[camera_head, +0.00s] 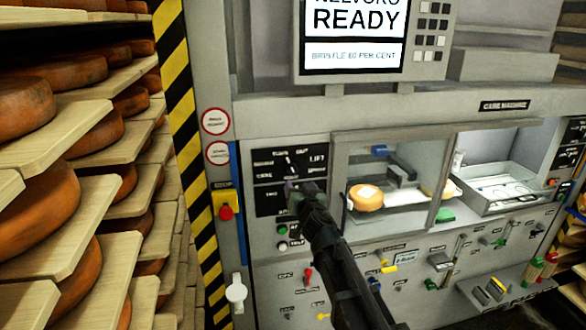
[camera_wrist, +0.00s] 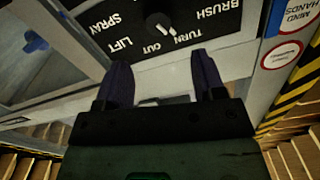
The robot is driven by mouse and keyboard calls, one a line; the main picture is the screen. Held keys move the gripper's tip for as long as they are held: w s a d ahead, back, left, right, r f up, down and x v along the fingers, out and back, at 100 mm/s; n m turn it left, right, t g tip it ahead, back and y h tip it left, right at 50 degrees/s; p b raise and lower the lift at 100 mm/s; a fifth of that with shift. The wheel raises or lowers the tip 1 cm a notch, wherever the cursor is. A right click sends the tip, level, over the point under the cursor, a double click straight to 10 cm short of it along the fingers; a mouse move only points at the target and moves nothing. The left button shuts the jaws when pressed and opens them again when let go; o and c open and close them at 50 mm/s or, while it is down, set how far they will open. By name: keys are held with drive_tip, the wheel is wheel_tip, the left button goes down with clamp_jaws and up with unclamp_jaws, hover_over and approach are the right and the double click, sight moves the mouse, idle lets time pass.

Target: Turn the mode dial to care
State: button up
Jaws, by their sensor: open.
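The mode dial (camera_wrist: 160,24) is a dark round knob with a white pointer mark in the wrist view, on a black label panel (camera_head: 268,200). In that view the panel looks upside down, with BRUSH, TURN, OUT, LIFT and SPRAY around the knob. The pointer lies toward TURN and OUT; which one exactly I cannot tell. The word CARE is not readable in the wrist view. My gripper (camera_wrist: 160,65) is open and empty, its two dark fingers apart just short of the panel. In the head view my gripper (camera_head: 297,190) covers part of the panel.
A glass-fronted chamber (camera_head: 340,165) with a cheese wheel (camera_head: 367,197) is right of the panel. Green and white buttons (camera_head: 282,229) sit below it. A yellow box with a red button (camera_head: 226,209) is at left. Shelves of cheese wheels (camera_head: 50,210) fill the left side.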

sight(294, 171)
drive_tip(key=x, duration=1.1)
drive_tip(key=shift+d+f, duration=0.1)
drive_tip(key=shift+d, duration=0.05)
drive_tip(key=c, duration=0.9)
drive_tip(key=n, duration=0.8)
drive_tip(key=shift+d+n, duration=0.1)
drive_tip(key=shift+n, duration=0.2)
drive_tip(key=n, duration=0.4)
drive_tip(key=shift+n, duration=0.3)
drive_tip(key=n, duration=0.4)
drive_tip(key=shift+n, duration=0.3)
